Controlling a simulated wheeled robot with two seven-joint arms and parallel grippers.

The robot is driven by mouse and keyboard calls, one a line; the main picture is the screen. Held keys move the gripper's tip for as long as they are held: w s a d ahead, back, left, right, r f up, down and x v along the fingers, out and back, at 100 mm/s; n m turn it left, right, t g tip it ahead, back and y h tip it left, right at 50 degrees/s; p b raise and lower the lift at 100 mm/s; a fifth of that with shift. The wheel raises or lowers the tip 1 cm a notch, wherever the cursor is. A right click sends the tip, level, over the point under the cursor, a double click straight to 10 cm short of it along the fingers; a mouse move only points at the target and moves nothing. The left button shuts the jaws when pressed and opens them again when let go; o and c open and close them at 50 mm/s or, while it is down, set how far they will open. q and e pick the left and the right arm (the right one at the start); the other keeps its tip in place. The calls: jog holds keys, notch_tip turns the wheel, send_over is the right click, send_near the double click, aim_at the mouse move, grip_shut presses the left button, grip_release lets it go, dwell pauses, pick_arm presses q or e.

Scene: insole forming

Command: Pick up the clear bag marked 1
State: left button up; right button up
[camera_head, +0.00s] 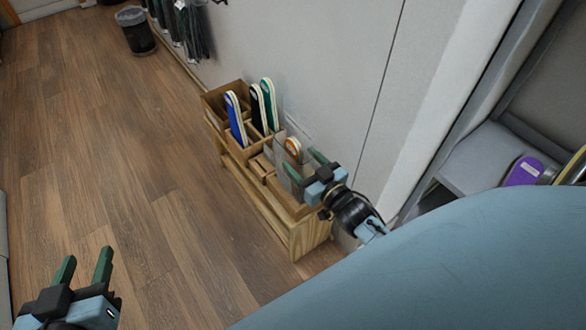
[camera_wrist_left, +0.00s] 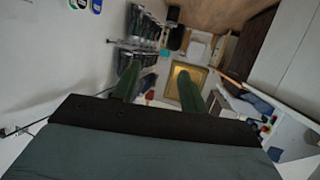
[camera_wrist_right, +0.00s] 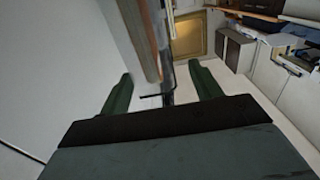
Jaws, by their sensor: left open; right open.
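A clear, see-through bag (camera_head: 280,158) appears to stand in the near part of a wooden rack (camera_head: 309,237) by the wall. An insole with an orange-edged top (camera_head: 293,147) shows at it. I cannot read any mark 1. My right gripper (camera_head: 304,165) is open above the near end of the rack, close to the bag and partly over it in the head view. In the right wrist view, a pale wooden edge (camera_wrist_right: 140,40) lies beyond and between the open fingers (camera_wrist_right: 160,82). My left gripper (camera_head: 85,263) is open and empty over the floor, far from the rack.
Blue (camera_head: 235,118), dark and green (camera_head: 269,104) insoles stand in the rack's far compartments. The wall (camera_head: 335,75) runs close behind the rack. A shelf with a purple item (camera_head: 523,171) is at the right. The wooden floor (camera_head: 130,170) at left is clear.

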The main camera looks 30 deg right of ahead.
aim_at(299, 155)
jog(key=w+b, duration=0.1)
jog(key=w, duration=0.2)
jog(key=shift+w+d+f+b, duration=0.1)
jog(key=shift+w+f+b, duration=0.05)
jog(key=shift+w+b, duration=0.25)
pick_arm(q)
notch_tip(299, 155, up, 8)
jog(key=d+t+h, duration=0.1)
jog(key=t+h, duration=0.1)
jog(key=t, duration=0.3)
jog(key=shift+w+d, duration=0.4)
pick_arm(e)
jog(key=shift+w, duration=0.15)
jog(key=c, duration=1.3)
